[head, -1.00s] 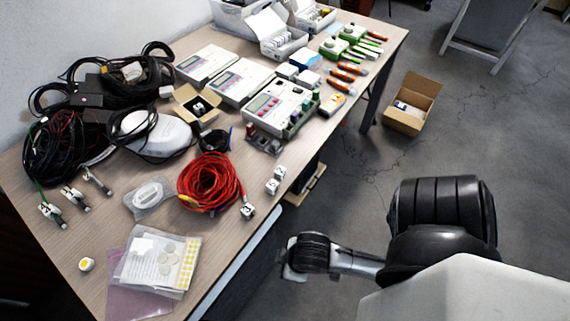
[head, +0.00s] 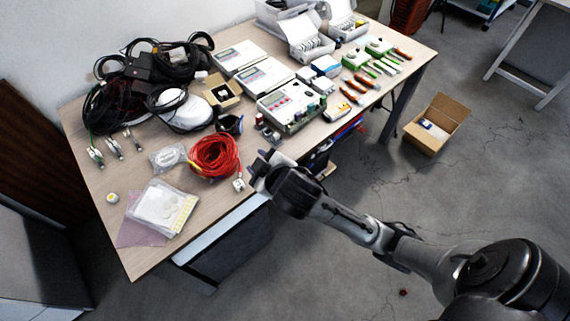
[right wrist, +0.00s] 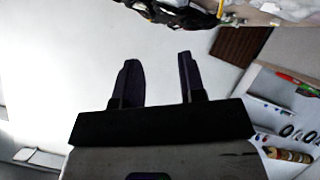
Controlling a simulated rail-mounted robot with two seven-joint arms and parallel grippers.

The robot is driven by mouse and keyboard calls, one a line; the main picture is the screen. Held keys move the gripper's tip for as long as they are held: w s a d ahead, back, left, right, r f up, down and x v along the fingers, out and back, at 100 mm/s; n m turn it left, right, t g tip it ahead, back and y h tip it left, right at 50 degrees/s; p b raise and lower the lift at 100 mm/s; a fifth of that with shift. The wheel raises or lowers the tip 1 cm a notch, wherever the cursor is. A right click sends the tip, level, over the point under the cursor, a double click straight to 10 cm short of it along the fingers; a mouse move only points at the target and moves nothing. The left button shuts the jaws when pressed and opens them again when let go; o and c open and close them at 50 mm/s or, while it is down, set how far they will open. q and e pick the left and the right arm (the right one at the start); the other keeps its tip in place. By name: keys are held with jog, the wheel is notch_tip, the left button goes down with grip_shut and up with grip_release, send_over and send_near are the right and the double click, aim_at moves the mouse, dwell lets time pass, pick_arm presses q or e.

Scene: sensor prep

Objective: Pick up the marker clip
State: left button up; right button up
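I cannot tell for certain which piece is the marker clip. Three small grey-and-white clip-like connectors (head: 114,149) lie at the left of the table, below the black cables. A small white clip-like piece (head: 239,185) lies at the front edge beside the red coil (head: 213,156). My right gripper (head: 262,168) is over the table's front edge, just right of that white piece and apart from it. In the right wrist view its two dark fingers (right wrist: 158,70) stand apart with nothing between them. The gripper may hide small items behind it. My left gripper is not in view.
Orange and green tools (head: 360,85) lie at the right. An open cardboard box (head: 437,122) stands on the floor.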

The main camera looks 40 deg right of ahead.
jog(key=w+a+r+n+t+y+b, duration=0.1)
jog(key=w+a+r+n+t+y, duration=0.1)
jog(key=w+r+n+t+y, duration=0.65)
jog(key=w+a+r+n+t+y+b, duration=0.15)
jog(key=w+r+n+y, duration=0.4)
jog(key=r+n, duration=0.85)
notch_tip(320, 180, down, 15)
jog(key=w+n+g, duration=0.3)
jog(key=n+g, duration=0.8)
jog(key=g, duration=0.2)
jog(key=s+d+f+m+g+h, duration=0.1)
jog(key=s+d+f+g+h, duration=0.3)
jog(key=d+f+g+h, duration=0.25)
jog(key=s+d+f+m+g+h, duration=0.1)
jog(key=s+d+f+g+h, duration=0.3)
jog(key=d+f, duration=0.45)
jog(key=shift+t+h, duration=0.65)
jog(key=f+b, duration=0.1)
jog(key=f, duration=0.5)
jog(key=shift+d+f+b, duration=0.2)
jog(key=shift+f+b, duration=0.1)
jog(key=shift+b, duration=0.1)
jog(key=shift+f+b, duration=0.35)
jog(key=shift+f, duration=0.6)
notch_tip(320, 180, down, 4)
jog(key=shift+w+f+b, duration=0.1)
jog(key=shift+w+b, duration=0.05)
jog(key=shift+b, duration=0.55)
